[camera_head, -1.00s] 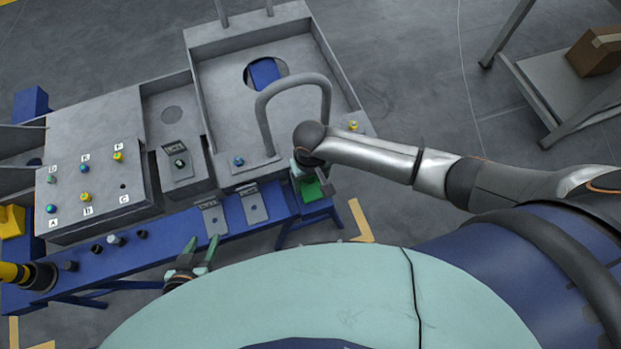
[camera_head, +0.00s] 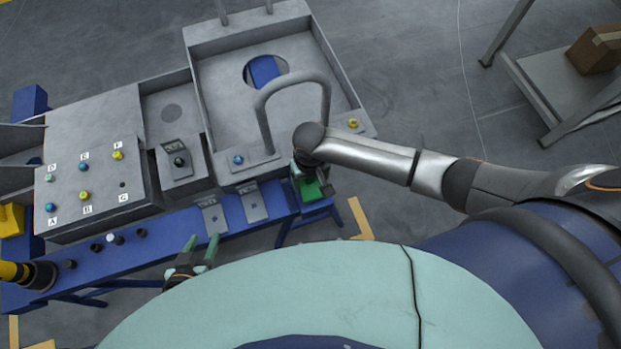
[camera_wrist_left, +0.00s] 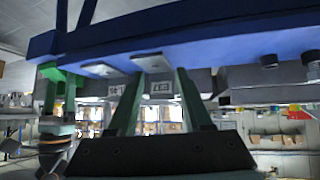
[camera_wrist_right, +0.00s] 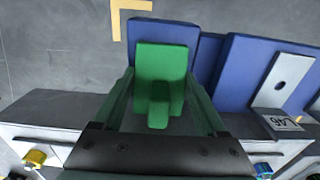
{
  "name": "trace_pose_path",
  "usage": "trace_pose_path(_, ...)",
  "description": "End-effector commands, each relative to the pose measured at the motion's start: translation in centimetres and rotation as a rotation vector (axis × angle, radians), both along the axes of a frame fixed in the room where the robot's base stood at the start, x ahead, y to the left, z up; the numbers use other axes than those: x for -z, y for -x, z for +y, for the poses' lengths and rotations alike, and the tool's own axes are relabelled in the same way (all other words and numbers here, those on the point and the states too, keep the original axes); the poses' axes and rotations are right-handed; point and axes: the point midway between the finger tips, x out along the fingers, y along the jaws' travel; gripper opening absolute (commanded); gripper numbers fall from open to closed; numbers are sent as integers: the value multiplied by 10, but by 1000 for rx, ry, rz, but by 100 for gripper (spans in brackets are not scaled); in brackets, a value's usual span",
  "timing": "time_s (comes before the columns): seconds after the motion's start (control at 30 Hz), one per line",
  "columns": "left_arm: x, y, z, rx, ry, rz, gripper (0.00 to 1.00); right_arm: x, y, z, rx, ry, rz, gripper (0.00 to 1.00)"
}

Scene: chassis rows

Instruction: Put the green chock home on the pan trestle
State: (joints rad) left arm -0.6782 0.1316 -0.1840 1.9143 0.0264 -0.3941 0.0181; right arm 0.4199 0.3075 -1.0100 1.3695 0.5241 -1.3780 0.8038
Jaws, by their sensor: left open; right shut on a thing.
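The green chock (camera_head: 312,190) is at the right end of the blue bench, partly covered by my right gripper (camera_head: 307,172). In the right wrist view the chock (camera_wrist_right: 161,62) is a green block with a narrower raised part, between the fingers of my right gripper (camera_wrist_right: 160,88), which is shut on it. The chock is over or against a small blue trestle top (camera_wrist_right: 170,28); whether it is seated cannot be told. My left gripper (camera_head: 200,246) is open and empty in front of the bench. The left wrist view shows its green fingers (camera_wrist_left: 162,78) below the blue beam.
A grey pan (camera_head: 220,95) with a round hole and a looped handle (camera_head: 292,82) stands behind the trestle. Left of it is a grey panel (camera_head: 100,170) with lettered knobs. Two grey plates (camera_head: 253,204) lie on the blue bench (camera_head: 160,231).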

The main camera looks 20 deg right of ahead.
Motion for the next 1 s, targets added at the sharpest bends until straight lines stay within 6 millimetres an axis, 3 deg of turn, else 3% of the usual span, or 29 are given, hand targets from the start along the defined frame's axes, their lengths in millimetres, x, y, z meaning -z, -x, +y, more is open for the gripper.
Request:
trace_pose_path(0.33, -2, 0, 0, 0, 0, 0, 50, 3, 0, 0, 0, 0, 0, 5)
trace_pose_path(0.37, -2, 0, 0, 0, 0, 0, 50, 3, 0, 0, 0, 0, 0, 78)
trace_pose_path(0.53, -2, 0, 0, 0, 0, 0, 50, 3, 0, 0, 0, 0, 0, 97)
trace_pose_path(0.83, -2, 0, 0, 0, 0, 1, 50, 1, 0, 0, 0, 1, 1, 100)
trace_pose_path(1.0, -9, 0, 0, 0, 0, 1, 50, -21, 0, 0, -1, -1, -1, 100)
